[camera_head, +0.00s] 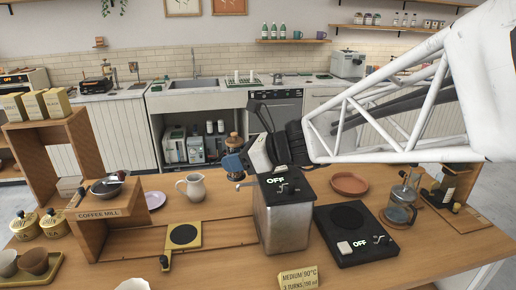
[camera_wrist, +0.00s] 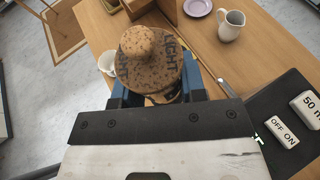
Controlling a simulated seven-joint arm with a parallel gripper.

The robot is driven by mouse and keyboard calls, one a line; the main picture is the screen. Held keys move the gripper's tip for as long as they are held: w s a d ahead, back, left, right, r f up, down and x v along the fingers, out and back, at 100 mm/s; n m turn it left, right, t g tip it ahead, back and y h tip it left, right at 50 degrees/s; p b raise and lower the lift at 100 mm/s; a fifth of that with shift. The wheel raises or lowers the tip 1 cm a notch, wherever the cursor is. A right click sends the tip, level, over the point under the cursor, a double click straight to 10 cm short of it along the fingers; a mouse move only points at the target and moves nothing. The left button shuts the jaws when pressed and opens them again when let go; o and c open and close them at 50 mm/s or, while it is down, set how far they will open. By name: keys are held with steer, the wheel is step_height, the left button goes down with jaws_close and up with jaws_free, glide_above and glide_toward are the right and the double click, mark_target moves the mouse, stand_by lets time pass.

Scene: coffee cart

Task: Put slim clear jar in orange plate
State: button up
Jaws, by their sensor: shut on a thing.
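The slim clear jar (camera_head: 238,178) has a speckled cork lid (camera_wrist: 147,55) marked "LIGHT" and what look like dark contents. My gripper (camera_head: 233,163) has blue fingers and is shut around the jar below the lid. The jar is held about upright above the table, behind and left of the metal boiler box; its lower part is partly hidden. In the wrist view my gripper (camera_wrist: 157,88) has a finger on each side of the jar, and the lid hides most of its body. The orange plate (camera_head: 349,183) lies empty on the table, right of the jar.
The metal boiler box (camera_head: 284,222) stands between jar and plate, towards the front.

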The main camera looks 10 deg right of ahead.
steer(key=w+d+m+t+h, duration=0.3)
steer(key=w+d, duration=0.1)
steer(key=d, duration=0.5)
steer(key=w+d+m+t+h, duration=0.25)
steer(key=w+d+m, duration=0.2)
steer(key=d, duration=0.55)
steer(key=d+m+t+h, duration=0.2)
steer(key=d+m+h, duration=0.35)
steer(key=d, duration=1.45)
steer(key=shift+h, duration=0.5)
steer(key=f, duration=2.3)
steer(key=shift+w+d+f, duration=0.35)
steer(key=shift+w, duration=0.1)
steer(key=shift+w+d+f, duration=0.25)
steer(key=shift+w+d, duration=0.8)
steer(key=shift+w, duration=1.35)
steer(key=shift+w+d+f, duration=0.25)
steer(key=shift+w+d, duration=0.85)
steer(key=shift+w, duration=1.35)
steer(key=shift+w+d+f, duration=0.25)
steer(key=shift+w+d, duration=0.8)
steer(key=shift+w, duration=1.35)
steer(key=shift+f, duration=0.1)
